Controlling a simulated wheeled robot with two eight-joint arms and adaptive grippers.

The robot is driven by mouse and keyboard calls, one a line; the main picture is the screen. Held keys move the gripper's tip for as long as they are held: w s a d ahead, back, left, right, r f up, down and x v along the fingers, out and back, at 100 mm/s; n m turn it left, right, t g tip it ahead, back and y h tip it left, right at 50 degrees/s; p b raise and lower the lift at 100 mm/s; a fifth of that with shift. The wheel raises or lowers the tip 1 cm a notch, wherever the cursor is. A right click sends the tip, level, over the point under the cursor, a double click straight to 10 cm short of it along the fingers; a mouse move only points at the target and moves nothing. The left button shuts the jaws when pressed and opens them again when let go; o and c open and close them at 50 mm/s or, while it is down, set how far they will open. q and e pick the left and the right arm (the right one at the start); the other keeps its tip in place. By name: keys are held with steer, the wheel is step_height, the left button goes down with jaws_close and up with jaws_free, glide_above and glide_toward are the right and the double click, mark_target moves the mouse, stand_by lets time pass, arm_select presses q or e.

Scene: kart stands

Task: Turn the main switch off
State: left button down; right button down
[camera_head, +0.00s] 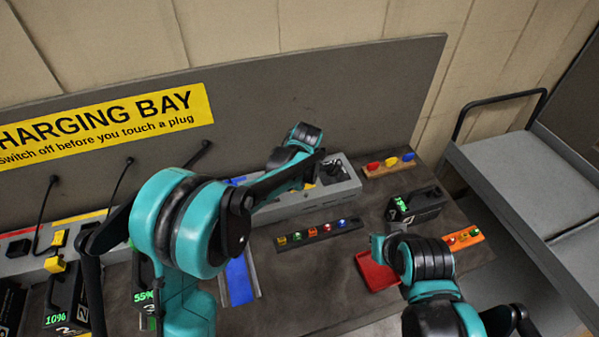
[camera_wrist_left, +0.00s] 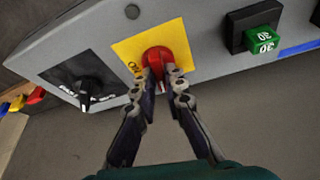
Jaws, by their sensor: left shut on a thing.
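The main switch is a red rotary knob (camera_wrist_left: 158,60) on a yellow plate (camera_wrist_left: 124,48), set in the grey console, in the left wrist view. My left gripper (camera_wrist_left: 160,78) has its two fingers closed around the knob's near end. The fingers hide part of the knob, and its exact setting cannot be read. In the head view, my left arm reaches over the console (camera_head: 290,204) at the back of the bench, and a bit of the yellow plate (camera_head: 309,186) shows below it. The left fingers cannot be made out there. My right arm is at the lower right, its fingers not visible.
On the bench are a red tray (camera_head: 376,272), a strip of coloured pieces (camera_head: 318,234) and a black battery (camera_head: 420,204). A grey cart (camera_head: 510,170) stands right.

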arm_select(q)
steer(key=shift+d+n, duration=0.1)
steer(key=shift+n, duration=0.8)
steer(key=shift+y, duration=0.3)
steer(key=c, duration=1.6)
jaws_free()
steer(key=shift+r, duration=0.1)
steer(key=v, duration=1.1)
steer(key=shift+d+r, duration=0.1)
steer(key=shift+r, duration=0.35)
